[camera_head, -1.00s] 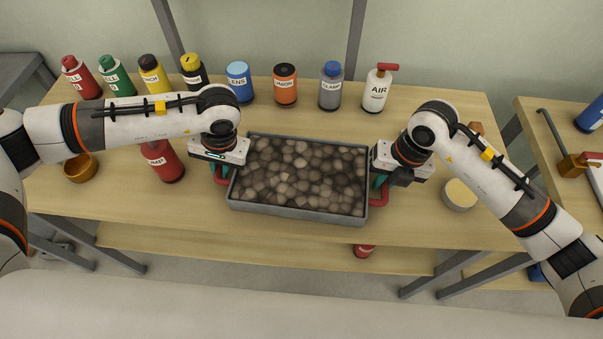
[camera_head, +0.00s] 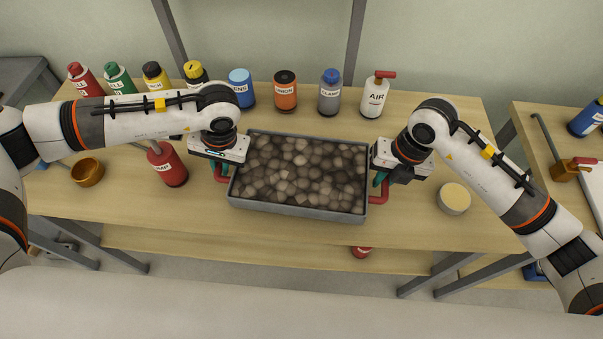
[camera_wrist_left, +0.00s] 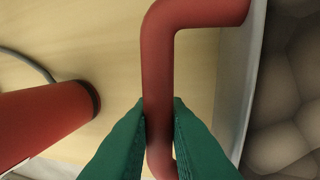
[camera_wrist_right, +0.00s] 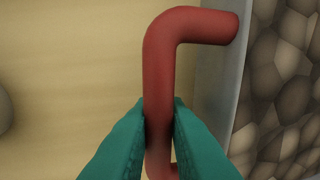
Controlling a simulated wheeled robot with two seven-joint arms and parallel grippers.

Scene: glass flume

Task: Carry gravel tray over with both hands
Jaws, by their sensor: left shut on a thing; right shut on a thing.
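The gravel tray (camera_head: 300,211) is a grey rectangular box full of brown-grey stones, level in the middle of the head view. My left gripper (camera_head: 220,170) is shut on its left red handle (camera_wrist_left: 157,70), with green fingers on both sides of the bar. My right gripper (camera_head: 381,178) is shut on the right red handle (camera_wrist_right: 160,75) in the same way. The tray hangs between both hands over the wooden table (camera_head: 300,237). The gap under it is hidden from the head view.
Several bottles stand along the back, including an orange one (camera_head: 285,95) and a white AIR bottle (camera_head: 375,97). A red bottle (camera_head: 168,168) and an orange bowl (camera_head: 87,172) are left of the tray. A round tub (camera_head: 454,198) is at right. Another table (camera_head: 530,150) stands beyond a gap.

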